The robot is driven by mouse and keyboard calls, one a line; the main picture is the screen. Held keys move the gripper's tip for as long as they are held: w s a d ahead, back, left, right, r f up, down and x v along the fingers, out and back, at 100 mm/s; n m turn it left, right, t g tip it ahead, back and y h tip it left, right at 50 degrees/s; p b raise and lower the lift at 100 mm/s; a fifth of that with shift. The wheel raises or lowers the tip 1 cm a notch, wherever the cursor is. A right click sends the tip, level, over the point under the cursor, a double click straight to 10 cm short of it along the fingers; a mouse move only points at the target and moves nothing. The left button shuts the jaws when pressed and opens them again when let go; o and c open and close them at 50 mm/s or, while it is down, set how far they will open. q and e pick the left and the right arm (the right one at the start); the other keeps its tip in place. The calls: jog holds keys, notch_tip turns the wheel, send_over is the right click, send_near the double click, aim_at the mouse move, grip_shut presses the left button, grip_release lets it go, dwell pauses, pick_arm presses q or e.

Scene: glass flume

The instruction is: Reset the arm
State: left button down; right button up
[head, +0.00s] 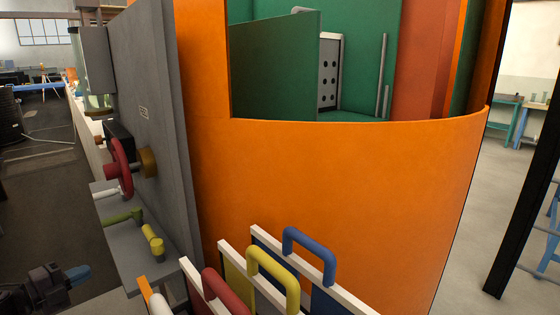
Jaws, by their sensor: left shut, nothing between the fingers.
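My left gripper (76,274) is at the bottom left corner, a dark body with a blue tip pointing right. It is shut and empty. It is apart from the grey panel (150,130) with the red handwheel (119,168), and sits to the left of and below the yellow-green lever (122,216). My right gripper is not in view.
A curved orange wall (330,190) fills the middle. In front of it stand white-framed panels with a blue handle (308,243), a yellow handle (273,268) and a red handle (222,288). Floor (40,185) shows at left.

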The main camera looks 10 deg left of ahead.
pick_arm(q)
jog(key=s+d+f+n+y, duration=0.4)
jog(key=s+d+f+n, duration=0.65)
jog(key=d+f, duration=0.3)
jog(key=s+d+f+n+g+y+p, duration=0.1)
jog(key=s+d+f+n+g, duration=0.3)
jog(key=s+d+n, duration=0.5)
jog(key=s+d+f+y, duration=0.1)
jog(key=s+d, duration=0.2)
jog(key=d, duration=0.3)
jog(key=shift+s+f+n, duration=0.15)
jog(key=shift+s+n, duration=0.2)
